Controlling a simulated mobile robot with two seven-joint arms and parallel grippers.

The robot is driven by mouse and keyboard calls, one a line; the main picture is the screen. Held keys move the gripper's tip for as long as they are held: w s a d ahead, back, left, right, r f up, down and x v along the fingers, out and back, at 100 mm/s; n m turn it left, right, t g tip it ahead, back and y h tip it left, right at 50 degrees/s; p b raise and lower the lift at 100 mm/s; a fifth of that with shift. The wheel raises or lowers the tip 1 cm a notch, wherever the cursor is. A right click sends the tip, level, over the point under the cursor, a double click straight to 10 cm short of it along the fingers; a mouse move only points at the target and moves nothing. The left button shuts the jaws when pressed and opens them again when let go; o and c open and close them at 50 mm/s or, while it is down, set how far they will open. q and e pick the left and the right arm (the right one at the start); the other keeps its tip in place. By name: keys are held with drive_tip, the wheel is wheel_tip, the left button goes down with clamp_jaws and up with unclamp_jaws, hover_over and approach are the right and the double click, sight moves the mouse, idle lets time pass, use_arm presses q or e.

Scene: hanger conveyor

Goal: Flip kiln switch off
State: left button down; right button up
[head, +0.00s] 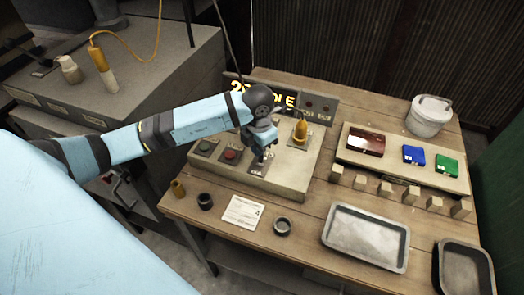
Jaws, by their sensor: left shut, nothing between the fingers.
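A grey control box (288,181) stands on the wooden table. Its top carries a red button (231,155), a dark green button (206,146), a yellow-orange knob or lever (301,128) and a small labelled switch plate (257,170). A display with yellow lettering (284,98) stands at its back, partly hidden by my arm. My left gripper (262,157) is shut and points down at the switch plate, at or just above it. It hides the switch itself, so I cannot tell the switch's position or whether the fingers touch it. My right gripper is not in view.
A metal tray (366,212), a dark tray (490,262), a paper note (242,212) and dark rings (283,226) lie in front. Small blocks (410,195), coloured boxes (413,155) and a white bucket (428,116) are at the right.

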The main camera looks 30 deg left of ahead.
use_arm(q)
drive_tip(key=shift+f+b, duration=1.05)
drive_tip(key=shift+f, duration=0.25)
idle(0.8)
drive_tip(key=shift+r, duration=0.1)
drive_tip(key=shift+r+p, duration=0.75)
drive_tip(key=shift+r, duration=0.15)
wheel_tip(320, 180, up, 5)
drive_tip(key=p, duration=0.2)
drive_tip(key=shift+p, duration=0.3)
